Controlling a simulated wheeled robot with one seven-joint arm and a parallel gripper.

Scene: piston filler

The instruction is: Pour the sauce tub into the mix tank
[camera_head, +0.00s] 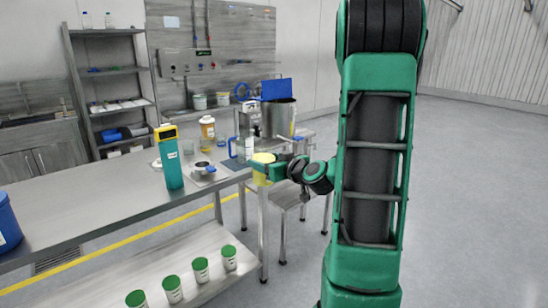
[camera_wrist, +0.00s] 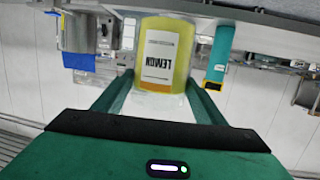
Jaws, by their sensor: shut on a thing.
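My gripper (camera_head: 276,170) is shut on a yellow tub (camera_head: 262,169) just off the right end of the steel table. In the wrist view the tub (camera_wrist: 165,55) is between both fingers, and its white label reads "LEMON" upside down; that whole view is inverted, and the tub looks upright in the head view. A steel cylindrical tank (camera_head: 278,118) with a raised blue lid (camera_head: 277,89) stands behind and slightly right of the tub, apparently the mix tank. It also shows at the left of the wrist view (camera_wrist: 74,32). The tub's contents are hidden.
The steel table (camera_head: 95,205) carries a tall teal and yellow device (camera_head: 170,158), a small scale with a cup (camera_head: 203,170), bottles and a blue-handled jug. Several green-lidded jars (camera_head: 200,268) stand on its lower shelf. The floor at right is clear.

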